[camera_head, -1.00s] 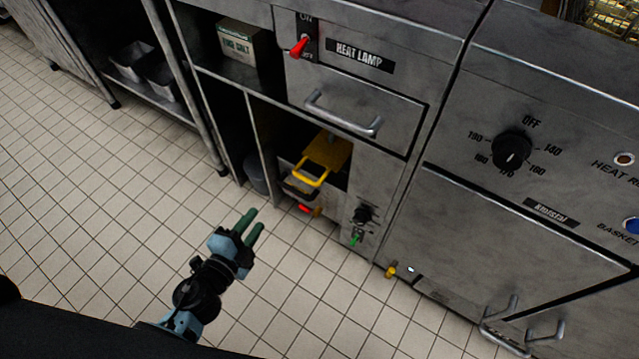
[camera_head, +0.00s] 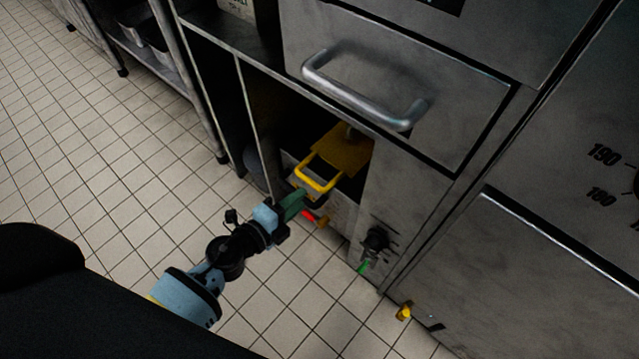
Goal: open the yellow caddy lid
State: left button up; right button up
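The yellow caddy lid (camera_head: 345,152) is in the low opening of the steel counter, with a yellow loop handle (camera_head: 322,187) at its front. Below the handle is part of a dark and grey body; most of the caddy is hidden in shadow. My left gripper (camera_head: 296,203), with green fingers, is just below and left of the handle, very close to it in the picture. I cannot tell if it touches the handle, nor whether the fingers are open or shut. My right gripper is not in view.
A drawer with a steel bar handle (camera_head: 365,95) overhangs the opening. Tiled floor (camera_head: 120,180) is clear at left.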

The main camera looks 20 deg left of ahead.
aim_at(316, 185)
pick_arm(q)
jog(key=b+x, duration=0.1)
jog(key=x, duration=0.5)
jog(key=shift+w+d+f+b, duration=0.1)
jog(key=shift+w+d+b, duration=0.05)
jog(key=shift+w+b, duration=0.25)
jog(key=shift+w+d, duration=0.1)
jog(key=shift+w, duration=0.2)
jog(key=c, duration=0.7)
grip_shut()
